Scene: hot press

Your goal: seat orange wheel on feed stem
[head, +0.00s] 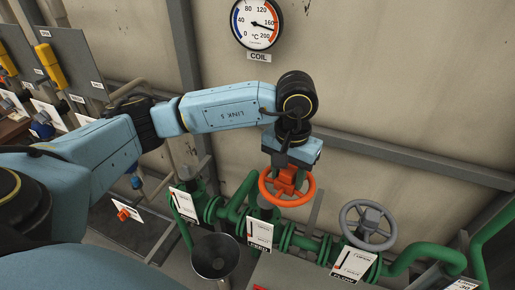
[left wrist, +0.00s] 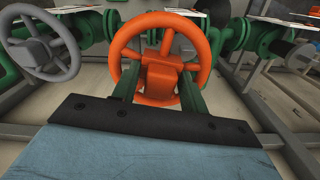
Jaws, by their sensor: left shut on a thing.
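The orange wheel (head: 287,199) has a round rim and a blocky orange hub. My left gripper (head: 288,177) reaches down from above and is shut on that hub. In the left wrist view the orange wheel (left wrist: 160,46) stands upright in the picture, with its hub between the green fingers of my left gripper (left wrist: 160,84). In the head view the wheel is above the green pipework (head: 289,238), close to a white card (head: 260,232). The feed stem cannot be made out; I cannot tell whether the wheel touches a stem. My right gripper is not in view.
A grey wheel (head: 368,225) sits on the green pipe to the right, beside a tilted white card (head: 354,262). A dark funnel (head: 215,256) stands at front left. A COIL gauge (head: 257,23) hangs on the wall. A grey rail (head: 420,163) runs behind the pipes.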

